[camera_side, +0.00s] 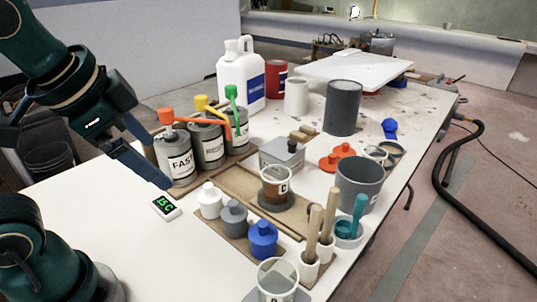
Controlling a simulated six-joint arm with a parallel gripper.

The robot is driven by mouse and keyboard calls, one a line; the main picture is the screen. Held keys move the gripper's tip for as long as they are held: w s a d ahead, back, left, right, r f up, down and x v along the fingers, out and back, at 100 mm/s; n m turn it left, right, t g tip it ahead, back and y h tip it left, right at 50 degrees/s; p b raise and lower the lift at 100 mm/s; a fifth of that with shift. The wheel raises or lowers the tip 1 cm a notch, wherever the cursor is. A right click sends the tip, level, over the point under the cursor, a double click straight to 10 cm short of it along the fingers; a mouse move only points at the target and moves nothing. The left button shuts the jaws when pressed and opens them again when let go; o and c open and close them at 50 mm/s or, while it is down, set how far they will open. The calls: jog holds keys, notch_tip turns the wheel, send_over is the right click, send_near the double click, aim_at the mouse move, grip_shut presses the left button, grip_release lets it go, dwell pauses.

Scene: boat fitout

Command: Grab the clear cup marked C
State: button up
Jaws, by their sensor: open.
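A clear cup marked C (276,183) stands upright near the middle of the table, on a dark round base on the wooden board. It has brown contents and a white label with a dark C. A second clear cup (277,279) stands at the front edge of the picture, partly cut off; I cannot read its mark. My gripper (155,160) is open and empty at the left, above the table. It is well left of the C cup and apart from it, close to the tin labelled FAST (176,160), part of which it may hide.
Tins with coloured pumps (207,143) stand left of the C cup. White, grey and blue bottles (262,240) stand in front of it. The front-left table is mostly clear.

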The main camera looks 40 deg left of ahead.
jog(key=w+d+m+t+y, duration=0.25)
jog(key=w+m, duration=0.65)
jog(key=m, duration=0.5)
jog(key=w+d+m+t+y, duration=0.1)
jog(key=w+d+m+t, duration=0.3)
jog(key=w+m, duration=0.8)
jog(key=m, duration=0.2)
send_near(280, 175)
jog(key=shift+w+a+r+g, duration=0.15)
jog(key=shift+w+a+g, duration=0.25)
jog(key=shift+w, duration=0.4)
jog(key=shift+f, duration=0.25)
jog(key=shift+w+a+f, duration=0.1)
jog(key=shift+w+f, duration=0.1)
jog(key=shift+w, duration=0.05)
jog(key=shift+x, duration=2.3)
